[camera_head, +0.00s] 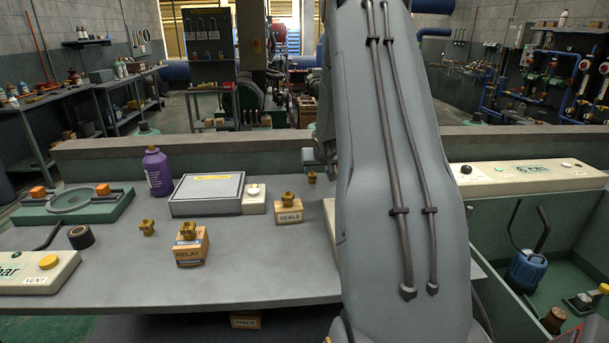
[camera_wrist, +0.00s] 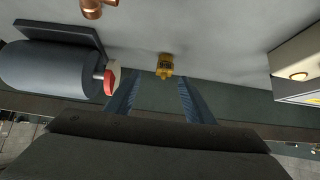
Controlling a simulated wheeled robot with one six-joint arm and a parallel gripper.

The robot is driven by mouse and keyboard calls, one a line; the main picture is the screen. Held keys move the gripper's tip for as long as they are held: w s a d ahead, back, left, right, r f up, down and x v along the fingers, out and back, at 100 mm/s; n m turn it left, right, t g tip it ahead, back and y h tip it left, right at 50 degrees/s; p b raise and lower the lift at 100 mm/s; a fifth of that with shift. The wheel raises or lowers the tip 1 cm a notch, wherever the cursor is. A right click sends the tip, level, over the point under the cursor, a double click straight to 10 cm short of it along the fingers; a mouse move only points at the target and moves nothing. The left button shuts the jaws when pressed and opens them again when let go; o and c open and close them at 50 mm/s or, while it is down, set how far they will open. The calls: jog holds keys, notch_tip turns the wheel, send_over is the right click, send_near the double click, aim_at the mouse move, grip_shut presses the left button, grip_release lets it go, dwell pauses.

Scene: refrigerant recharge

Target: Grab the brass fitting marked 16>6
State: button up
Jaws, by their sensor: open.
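Several small brass fittings show in the head view. One stands on the bare table (camera_head: 147,228), one on the RELAY box (camera_head: 190,251), one on the SEALS box (camera_head: 288,215), and one farther back (camera_head: 312,177) beside my arm. Their markings are too small to read there. In the wrist view a brass fitting (camera_wrist: 165,66) with an unreadable dark marking stands on the grey surface. My gripper (camera_wrist: 159,78) is open, its two fingers apart. The fitting appears between and beyond the fingertips, not gripped. My arm hides part of the table in the head view.
In the wrist view a grey cylinder (camera_wrist: 48,70) with a red end lies left, a copper piece (camera_wrist: 97,6) above, and a pale box (camera_wrist: 300,68) right. In the head view a purple bottle (camera_head: 157,173) and grey case (camera_head: 207,195) stand at the back.

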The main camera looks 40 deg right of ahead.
aim_at(312, 173)
jog(key=shift+w+d+f, duration=0.15)
jog(key=shift+w+f, duration=0.4)
jog(key=shift+w, duration=0.1)
jog(key=shift+w+d+f, duration=0.15)
jog(key=shift+w+f, duration=0.35)
jog(key=shift+w, duration=0.15)
jog(key=shift+p+x, duration=0.65)
jog(key=shift+x, duration=1.7)
jog(key=shift+w+r, duration=0.15)
jog(key=c, duration=1.2)
